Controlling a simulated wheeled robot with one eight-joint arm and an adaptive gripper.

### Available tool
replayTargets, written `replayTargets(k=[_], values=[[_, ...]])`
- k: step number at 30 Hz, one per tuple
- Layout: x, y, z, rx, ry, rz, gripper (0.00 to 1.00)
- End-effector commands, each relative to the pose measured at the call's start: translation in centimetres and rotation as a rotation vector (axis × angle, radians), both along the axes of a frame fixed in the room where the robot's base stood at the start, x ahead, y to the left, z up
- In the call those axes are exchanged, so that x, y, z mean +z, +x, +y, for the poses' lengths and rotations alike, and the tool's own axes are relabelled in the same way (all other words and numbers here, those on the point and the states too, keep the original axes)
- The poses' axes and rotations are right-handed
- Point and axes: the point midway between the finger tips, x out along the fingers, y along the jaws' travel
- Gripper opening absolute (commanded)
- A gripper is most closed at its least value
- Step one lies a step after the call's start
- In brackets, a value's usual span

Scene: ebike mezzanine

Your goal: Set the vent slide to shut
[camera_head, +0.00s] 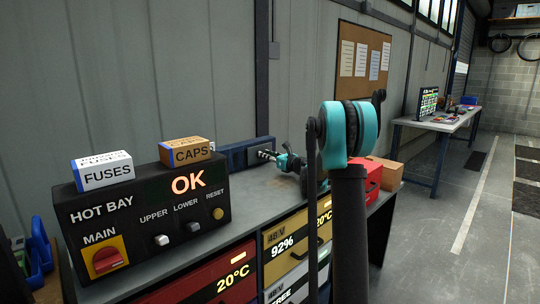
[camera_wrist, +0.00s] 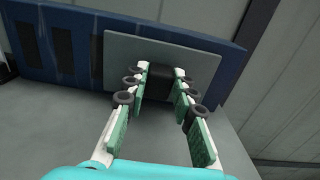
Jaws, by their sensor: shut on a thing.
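The vent (camera_wrist: 40,33) is a long blue panel on the wall behind the bench. Dark slots show uncovered in its left part in the wrist view. A flat grey slide plate (camera_wrist: 120,52) covers its right part and carries a black knob (camera_wrist: 161,76). My gripper (camera_wrist: 162,72) has its fingertips on either side of the knob, shut on it. In the head view the vent (camera_head: 232,154) is partly hidden behind the control box, and my gripper (camera_head: 268,156) reaches its right end.
A black HOT BAY control box (camera_head: 150,215) stands on the bench left of my gripper, with a FUSES box (camera_head: 104,170) and a CAPS box (camera_head: 187,152) on top. A red case (camera_head: 372,178) and a cardboard box (camera_head: 388,172) are at right. Bench top (camera_head: 255,205) between is clear.

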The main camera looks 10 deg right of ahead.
Motion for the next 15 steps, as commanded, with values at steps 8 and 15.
replayTargets(k=[8,15], values=[[0.0,-4.1,5.6,0.005,0.000,0.000,0.00],[0.0,-6.7,9.2,0.003,0.000,0.000,0.00]])
